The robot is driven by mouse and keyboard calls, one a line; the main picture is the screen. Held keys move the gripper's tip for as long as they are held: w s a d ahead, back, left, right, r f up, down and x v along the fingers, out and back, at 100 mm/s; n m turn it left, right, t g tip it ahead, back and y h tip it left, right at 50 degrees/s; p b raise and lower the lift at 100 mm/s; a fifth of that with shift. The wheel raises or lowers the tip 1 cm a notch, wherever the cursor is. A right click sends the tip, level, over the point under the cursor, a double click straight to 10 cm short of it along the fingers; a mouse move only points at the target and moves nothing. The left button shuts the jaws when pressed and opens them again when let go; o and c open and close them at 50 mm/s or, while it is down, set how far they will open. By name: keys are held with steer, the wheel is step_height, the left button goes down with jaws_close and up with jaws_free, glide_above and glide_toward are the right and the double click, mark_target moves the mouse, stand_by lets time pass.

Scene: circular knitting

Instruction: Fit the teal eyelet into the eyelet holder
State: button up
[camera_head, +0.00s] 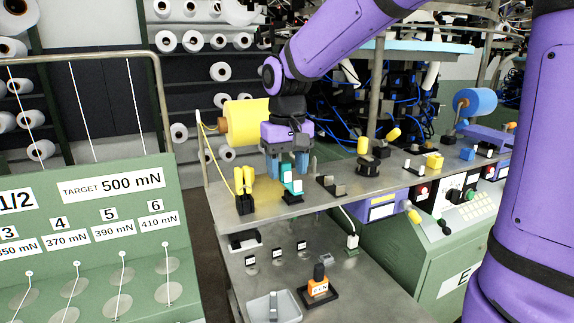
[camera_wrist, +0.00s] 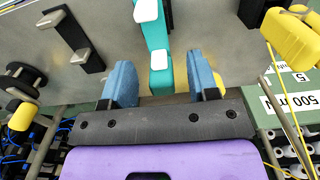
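The teal eyelet (camera_head: 288,174), a teal piece with white pads, is at the bench top below my gripper (camera_head: 289,164). In the wrist view the teal eyelet (camera_wrist: 157,40) reaches down between the two blue fingertips of my gripper (camera_wrist: 163,80). The fingers are apart, with a gap on each side of the teal piece. A small yellow part shows under its near end. A black bracket with grey posts (camera_head: 330,185) stands just right of it, and this bracket (camera_wrist: 75,38) is at left in the wrist view. I cannot tell for sure which fixture is the eyelet holder.
Yellow pegs (camera_head: 244,180) stand in a black block left of my gripper. A large yellow spool (camera_head: 246,122) is behind it. A lower shelf holds a grey tray (camera_head: 273,308).

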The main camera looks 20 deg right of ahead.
mark_target(287, 171)
step_height(287, 171, up, 11)
stand_by(0.7)
steer(key=shift+f, duration=0.1)
steer(key=s+d+f+t, duration=0.1)
steer(key=s+d+f, duration=0.1)
steer(key=s, duration=0.5)
steer(key=s+d+f+t, duration=0.2)
steer(key=s, duration=0.5)
steer(key=s+d+f+t, duration=0.2)
steer(key=s+d, duration=0.1)
steer(key=s, duration=0.4)
steer(key=shift+f, duration=0.4)
